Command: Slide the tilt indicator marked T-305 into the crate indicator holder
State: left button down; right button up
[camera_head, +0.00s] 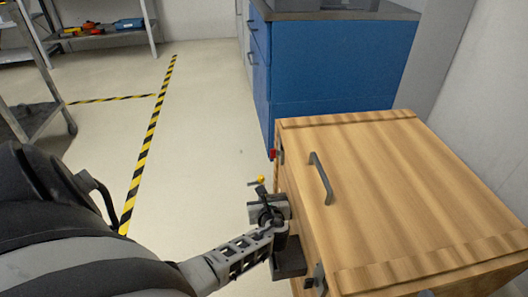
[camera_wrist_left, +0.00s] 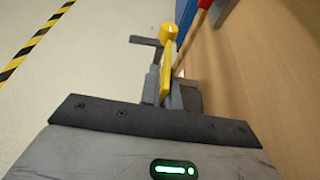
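A small yellow piece (camera_wrist_left: 167,60), which looks like the tilt indicator, stands between the grey fingers of my left gripper (camera_wrist_left: 170,92) in the wrist view. The fingers appear closed on it, and its marking cannot be read. In the head view its yellow tip (camera_head: 260,180) shows just beyond my left gripper (camera_head: 268,208). The gripper is close beside the left side of the wooden crate (camera_head: 400,190). The crate's side is mostly hidden from the head camera, and I cannot make out the indicator holder there. My right gripper is not in view.
A red part (camera_head: 273,154) sits at the crate's far left edge. A dark handle (camera_head: 321,178) is on the crate. A blue cabinet (camera_head: 330,70) stands behind it. The floor to the left is clear, with striped tape (camera_head: 148,140). A metal cart (camera_head: 45,120) stands far left.

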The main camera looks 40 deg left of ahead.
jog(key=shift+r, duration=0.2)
pick_arm(q)
jog(key=shift+f+b, duration=1)
jog(key=shift+f, duration=0.4)
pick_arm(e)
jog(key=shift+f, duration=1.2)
pick_arm(q)
jog(key=c, duration=1.6)
grip_release()
jog(key=shift+o, duration=0.2)
jog(key=p+v, duration=0.3)
jog(key=v, duration=0.4)
jog(key=shift+s+d+p, duration=0.2)
jog(key=shift+p, duration=0.15)
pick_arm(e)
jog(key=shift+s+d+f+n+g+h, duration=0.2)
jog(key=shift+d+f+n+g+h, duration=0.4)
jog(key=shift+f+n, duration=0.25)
pick_arm(q)
jog(key=shift+r, duration=0.1)
